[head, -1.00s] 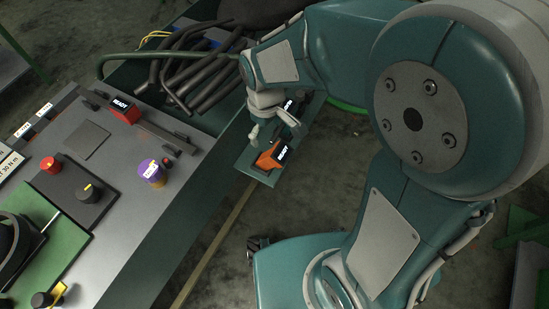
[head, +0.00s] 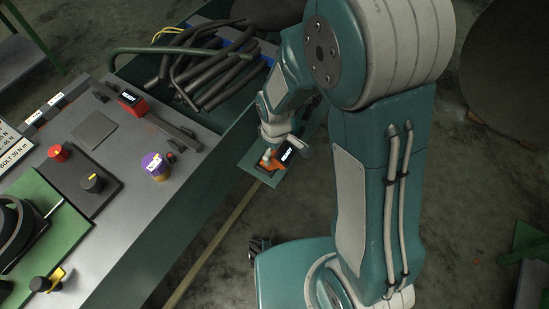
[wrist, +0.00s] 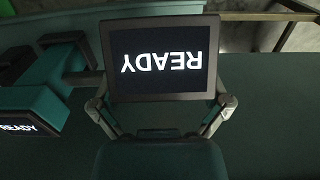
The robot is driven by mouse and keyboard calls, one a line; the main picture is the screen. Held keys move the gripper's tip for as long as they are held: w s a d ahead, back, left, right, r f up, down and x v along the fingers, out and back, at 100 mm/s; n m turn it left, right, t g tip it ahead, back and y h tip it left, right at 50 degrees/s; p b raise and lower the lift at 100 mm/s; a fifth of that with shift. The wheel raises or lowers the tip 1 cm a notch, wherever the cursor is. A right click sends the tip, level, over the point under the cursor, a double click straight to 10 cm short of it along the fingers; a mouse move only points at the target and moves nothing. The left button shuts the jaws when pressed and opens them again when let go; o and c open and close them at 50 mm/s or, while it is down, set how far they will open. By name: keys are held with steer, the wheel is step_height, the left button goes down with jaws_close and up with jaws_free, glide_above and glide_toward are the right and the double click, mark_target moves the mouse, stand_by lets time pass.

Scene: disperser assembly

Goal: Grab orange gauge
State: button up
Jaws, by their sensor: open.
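The orange gauge (head: 287,153), with a dark screen reading READY, sits on a small green shelf (head: 252,166) at the side of the workbench. My gripper (head: 285,149) is at the gauge, with one finger showing on each side of it. In the wrist view the gauge's screen (wrist: 163,60) is large and upside down between the open fingers of my gripper (wrist: 162,104). The fingers do not look closed on it; whether either one touches it is not clear. The orange body is hidden in the wrist view.
A second READY device (wrist: 20,128) is at the left in the wrist view. On the workbench (head: 120,215) are a red gauge (head: 131,103), a purple-topped yellow part (head: 155,166) and several knobs. Black hoses (head: 215,75) fill a green bin behind. Open floor lies to the right.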

steer(key=shift+f, duration=0.5)
steer(key=shift+a+f, duration=0.1)
steer(key=shift+a, duration=0.1)
steer(key=shift+d, duration=0.1)
steer(key=c, duration=1.1)
steer(key=shift+o, duration=0.2)
